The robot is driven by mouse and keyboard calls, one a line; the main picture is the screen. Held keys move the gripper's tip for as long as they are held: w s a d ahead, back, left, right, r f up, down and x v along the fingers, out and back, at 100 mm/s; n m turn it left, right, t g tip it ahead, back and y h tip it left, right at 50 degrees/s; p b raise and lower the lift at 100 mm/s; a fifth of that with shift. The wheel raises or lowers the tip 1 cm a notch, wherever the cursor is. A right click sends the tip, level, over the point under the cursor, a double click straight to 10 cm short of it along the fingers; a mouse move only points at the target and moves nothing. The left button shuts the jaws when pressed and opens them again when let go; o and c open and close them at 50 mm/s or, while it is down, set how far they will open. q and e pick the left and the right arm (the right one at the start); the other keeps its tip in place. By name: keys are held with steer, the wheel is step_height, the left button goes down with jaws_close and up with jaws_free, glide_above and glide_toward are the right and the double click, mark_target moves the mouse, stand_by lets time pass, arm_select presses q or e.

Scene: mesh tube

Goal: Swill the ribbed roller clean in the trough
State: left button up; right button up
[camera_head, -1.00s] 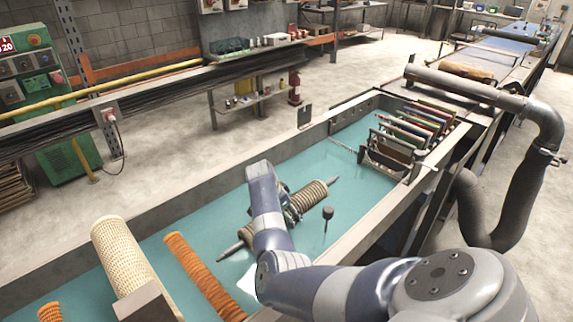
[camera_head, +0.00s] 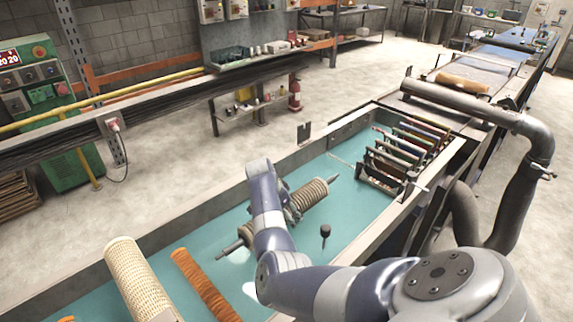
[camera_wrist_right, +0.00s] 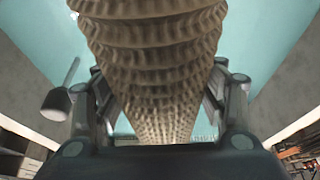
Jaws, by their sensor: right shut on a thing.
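The ribbed roller (camera_head: 310,194) is a brown ridged cylinder with a dark pointed shaft at each end. It lies slantwise over the teal trough (camera_head: 345,225); I cannot tell how deep it sits in the water. My right gripper (camera_head: 288,206) is shut around its middle, partly hidden behind my wrist. In the right wrist view the roller (camera_wrist_right: 155,60) fills the space between the two fingers of the gripper (camera_wrist_right: 160,105). My left gripper is not in view.
A mesh tube (camera_head: 138,280) and an orange ribbed roller (camera_head: 205,285) lie at the trough's near left. A small dark knob on a stem (camera_head: 325,231) stands right of the held roller. A rack of several plates (camera_head: 400,155) sits at the far end. A thick grey pipe (camera_head: 470,100) runs along the right.

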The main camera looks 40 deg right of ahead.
step_height(320, 180, up, 7)
steer(key=p, duration=0.5)
steer(key=shift+d, duration=0.1)
step_height(320, 180, up, 3)
steer(key=shift+f+p, duration=0.1)
steer(key=shift+p, duration=1.1)
steer(key=shift+r, duration=1.4)
